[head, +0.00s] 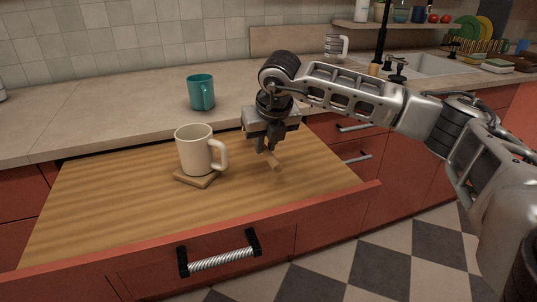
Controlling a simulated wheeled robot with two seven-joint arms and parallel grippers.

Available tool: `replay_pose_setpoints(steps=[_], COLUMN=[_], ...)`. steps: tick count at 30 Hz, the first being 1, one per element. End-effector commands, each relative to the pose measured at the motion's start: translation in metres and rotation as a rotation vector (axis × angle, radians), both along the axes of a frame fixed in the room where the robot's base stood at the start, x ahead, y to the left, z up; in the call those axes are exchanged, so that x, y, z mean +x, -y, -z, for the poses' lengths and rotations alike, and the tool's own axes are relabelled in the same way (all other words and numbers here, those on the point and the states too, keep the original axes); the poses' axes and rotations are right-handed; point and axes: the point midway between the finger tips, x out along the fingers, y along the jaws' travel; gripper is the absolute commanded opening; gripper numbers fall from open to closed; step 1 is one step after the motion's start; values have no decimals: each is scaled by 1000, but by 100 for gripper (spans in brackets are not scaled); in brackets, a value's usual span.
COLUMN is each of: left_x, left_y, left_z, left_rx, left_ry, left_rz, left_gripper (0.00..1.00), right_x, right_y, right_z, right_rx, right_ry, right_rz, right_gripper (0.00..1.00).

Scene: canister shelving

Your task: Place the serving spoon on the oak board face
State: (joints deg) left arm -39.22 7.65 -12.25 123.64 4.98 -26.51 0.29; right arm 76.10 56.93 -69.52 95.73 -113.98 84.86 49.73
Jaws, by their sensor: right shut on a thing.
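The oak board (110,200) is a wide wood-grained surface in the pulled-out red drawer unit at the front. My right gripper (266,147) is over the right part of the board, pointing down, and is shut on a light wooden piece, taken to be the serving spoon (273,161). Only a short tilted end of the spoon shows below the fingers; the rest is hidden by the gripper or out of sight. I cannot tell whether the spoon touches the board. My left gripper is not in view.
A cream mug (193,152) stands on a small wooden coaster (196,179) on the board, left of my gripper. A teal mug (201,92) stands on the counter (120,100) behind. The board's left side is clear. A red front with a handle (218,260) borders it.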

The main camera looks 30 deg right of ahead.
Motion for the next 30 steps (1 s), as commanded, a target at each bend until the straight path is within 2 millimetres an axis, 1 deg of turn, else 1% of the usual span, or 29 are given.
replay_pose_setpoints(steps=[4,6,9,12,18,19,20,21,30], left_x=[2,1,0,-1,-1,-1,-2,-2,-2], left_y=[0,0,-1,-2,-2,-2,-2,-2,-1], left_z=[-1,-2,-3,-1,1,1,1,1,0], left_rx=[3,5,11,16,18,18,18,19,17], left_ry=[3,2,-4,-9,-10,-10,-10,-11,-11], left_rz=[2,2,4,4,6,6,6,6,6], left_gripper=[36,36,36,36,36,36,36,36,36], right_x=[3,4,4,4,4,4,4,4,4], right_y=[8,12,11,11,11,10,10,10,10], right_z=[9,18,33,42,44,44,44,44,42], right_rx=[0,-2,-2,0,0,0,0,0,1], right_ry=[-1,-3,-1,0,0,0,0,0,1], right_rz=[3,2,1,1,1,1,1,1,1], right_gripper=[0,0,0,0,0,20,28,39,39])
